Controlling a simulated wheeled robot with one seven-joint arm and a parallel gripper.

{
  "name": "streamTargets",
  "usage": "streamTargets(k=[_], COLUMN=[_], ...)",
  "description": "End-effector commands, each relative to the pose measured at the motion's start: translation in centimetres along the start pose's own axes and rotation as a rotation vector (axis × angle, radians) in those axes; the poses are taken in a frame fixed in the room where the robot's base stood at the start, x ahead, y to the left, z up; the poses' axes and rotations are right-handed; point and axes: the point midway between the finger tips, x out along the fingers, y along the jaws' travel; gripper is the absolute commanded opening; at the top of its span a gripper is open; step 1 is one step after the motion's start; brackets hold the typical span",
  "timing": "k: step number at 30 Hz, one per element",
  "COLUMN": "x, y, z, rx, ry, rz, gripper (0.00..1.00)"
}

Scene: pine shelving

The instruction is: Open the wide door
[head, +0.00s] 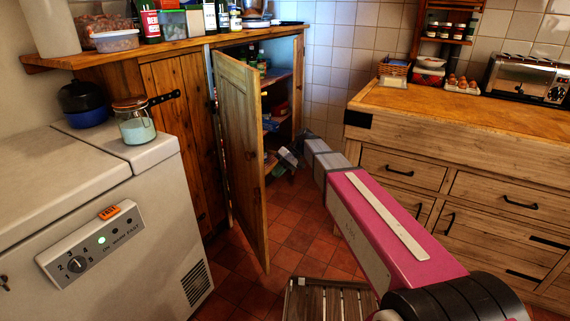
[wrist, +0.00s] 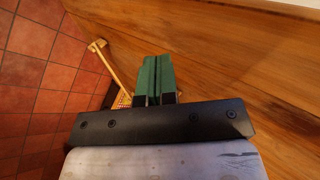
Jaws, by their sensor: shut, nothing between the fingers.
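The cabinet door (head: 240,150) stands well open, swung out from the pine cabinet towards me, with shelves showing behind it. My arm reaches in from the right, and my gripper (head: 281,162) is beside the door's free edge, on the side facing the cabinet opening. In the wrist view, my gripper's green fingers (wrist: 156,76) are closed together with nothing between them. A wooden surface (wrist: 240,70) fills the right of that view, close to the fingers; I cannot tell whether they touch it.
A white chest freezer (head: 110,210) stands at the left, with a jar (head: 134,122) on it. A wooden drawer unit (head: 460,170) stands at the right. A slatted wooden piece (head: 325,300) is low in front. Red tiled floor (head: 295,220) lies between.

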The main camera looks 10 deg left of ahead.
Motion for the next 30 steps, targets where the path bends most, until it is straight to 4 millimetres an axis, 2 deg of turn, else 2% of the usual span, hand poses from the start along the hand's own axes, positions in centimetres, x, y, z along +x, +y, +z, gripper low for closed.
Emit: streamTargets(k=[1, 7, 12, 24, 30], x=[1.1, 2.9, 3.5, 3.7, 5.9], y=[0.0, -2.0, -2.6, -2.8, -4.8], z=[0.1, 0.1, 0.0, 0.0, 0.3], rx=[0.0, -0.001, 0.001, 0.002, 0.035], ry=[-0.002, -0.001, 0.001, 0.002, 0.039], rz=[-0.001, 0.0, 0.0, 0.0, 0.002], gripper=[0.0, 0.0, 0.0, 0.0, 0.0])
